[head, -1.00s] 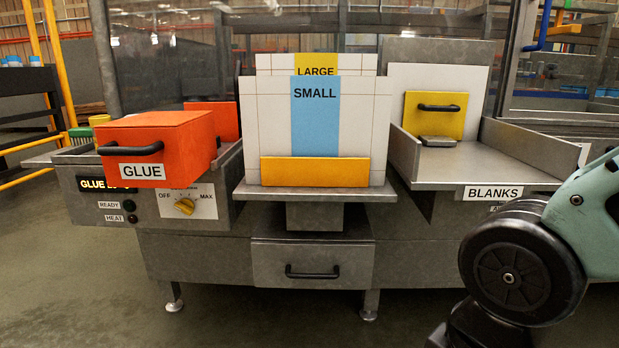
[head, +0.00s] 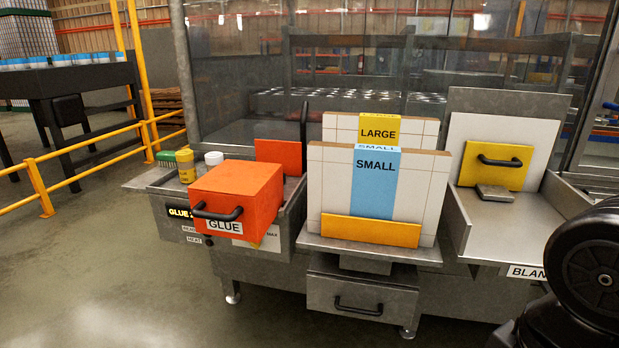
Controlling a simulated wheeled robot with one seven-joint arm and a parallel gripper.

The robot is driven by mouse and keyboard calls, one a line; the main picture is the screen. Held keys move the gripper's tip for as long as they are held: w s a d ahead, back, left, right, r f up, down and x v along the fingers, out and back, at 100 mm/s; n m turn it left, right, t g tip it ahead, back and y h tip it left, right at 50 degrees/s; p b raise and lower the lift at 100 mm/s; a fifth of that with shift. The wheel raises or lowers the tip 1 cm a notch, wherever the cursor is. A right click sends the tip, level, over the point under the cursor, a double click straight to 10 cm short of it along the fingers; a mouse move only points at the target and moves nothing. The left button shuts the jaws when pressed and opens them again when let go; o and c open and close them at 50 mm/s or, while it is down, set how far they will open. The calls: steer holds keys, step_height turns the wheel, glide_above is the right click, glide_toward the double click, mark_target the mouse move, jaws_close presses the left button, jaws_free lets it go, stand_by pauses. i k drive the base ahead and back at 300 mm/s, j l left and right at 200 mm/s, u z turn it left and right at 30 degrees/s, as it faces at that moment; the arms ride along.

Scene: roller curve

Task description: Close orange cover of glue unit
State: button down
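The orange cover (head: 240,185) is a box-shaped piece with a black handle (head: 216,213) on its front and a GLUE label below it. It sits at the left end of the machine and juts out past the front edge of the glue unit (head: 175,213), partly hiding the dial panel. An upright orange plate (head: 278,154) stands behind it, apart from it. My gripper cannot be made out; only dark parts of my arm show at the lower right, well away from the cover.
Yellow and white containers (head: 186,166) and a green brush (head: 152,161) are behind and left of the cover. The SMALL and LARGE boards (head: 330,185) stand to its right, above a grey drawer (head: 361,300). Yellow rails (head: 90,167) run at left. The floor at front left is clear.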

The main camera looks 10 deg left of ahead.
mark_target(237, 200)
steer(key=i+j+u, duration=0.15)
steer(key=j+u, duration=0.25)
steer(key=i+j+u, duration=0.1)
steer(key=u, duration=0.25)
steer(key=i+j+u, duration=0.15)
steer(key=i+u, duration=0.25)
steer(key=k, duration=0.05)
